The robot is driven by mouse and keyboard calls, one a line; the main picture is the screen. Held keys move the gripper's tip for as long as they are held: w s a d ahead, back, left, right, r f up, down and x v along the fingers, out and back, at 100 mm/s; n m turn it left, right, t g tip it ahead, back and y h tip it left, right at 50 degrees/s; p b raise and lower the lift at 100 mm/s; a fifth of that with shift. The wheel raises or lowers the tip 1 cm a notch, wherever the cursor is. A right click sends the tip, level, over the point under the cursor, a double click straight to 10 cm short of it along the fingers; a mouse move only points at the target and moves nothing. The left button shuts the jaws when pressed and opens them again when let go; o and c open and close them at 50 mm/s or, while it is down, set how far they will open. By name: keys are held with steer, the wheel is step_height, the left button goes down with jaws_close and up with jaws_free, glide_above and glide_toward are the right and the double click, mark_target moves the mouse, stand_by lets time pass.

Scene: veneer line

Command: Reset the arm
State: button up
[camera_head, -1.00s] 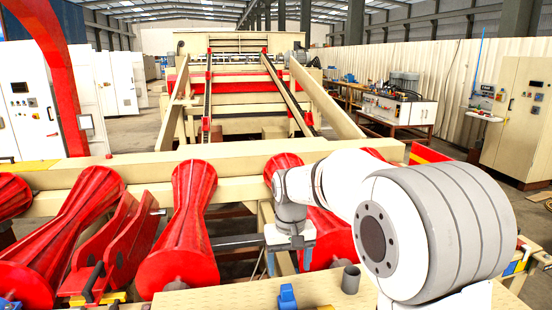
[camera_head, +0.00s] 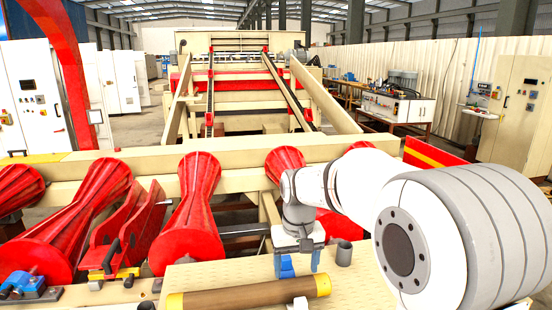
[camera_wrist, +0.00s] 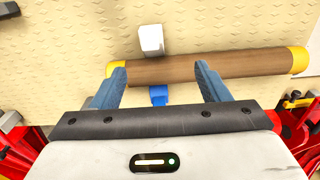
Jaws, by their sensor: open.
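My arm reaches in from the right in the head view, and my gripper (camera_head: 296,262) points down over a cream tabletop (camera_head: 215,275). Its two blue-grey fingers are apart; in the wrist view the gripper (camera_wrist: 160,72) shows nothing clamped. A brown cylinder with yellow ends (camera_head: 245,295) lies near the front of the tabletop; in the wrist view it (camera_wrist: 235,64) runs across beyond the fingertips. A small blue object (camera_head: 286,268) is near the fingers and shows between them in the wrist view (camera_wrist: 158,95). Whether the fingers touch anything is unclear.
A dark grey cup (camera_head: 344,253) stands right of my gripper. A white block (camera_wrist: 151,39) is beside the brown cylinder. Red rollers (camera_head: 190,220) and a cream beam (camera_head: 230,157) lie left and behind. A blue clamp-like part (camera_head: 28,286) is at lower left.

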steer(key=s+d+f+t+b, duration=0.1)
steer(key=s+d+f+b, duration=0.2)
steer(key=s, duration=0.4)
steer(key=s+d+f+m+t+b, duration=0.1)
steer(key=s+d+f+b, duration=0.2)
steer(key=s, duration=0.4)
steer(key=s+d+f+m+b, duration=0.1)
steer(key=s+d+f+b, duration=0.1)
steer(key=s+d, duration=0.2)
steer(key=s, duration=0.3)
steer(key=shift+d+f+t+b, duration=0.2)
steer(key=shift+f+t+b, duration=0.2)
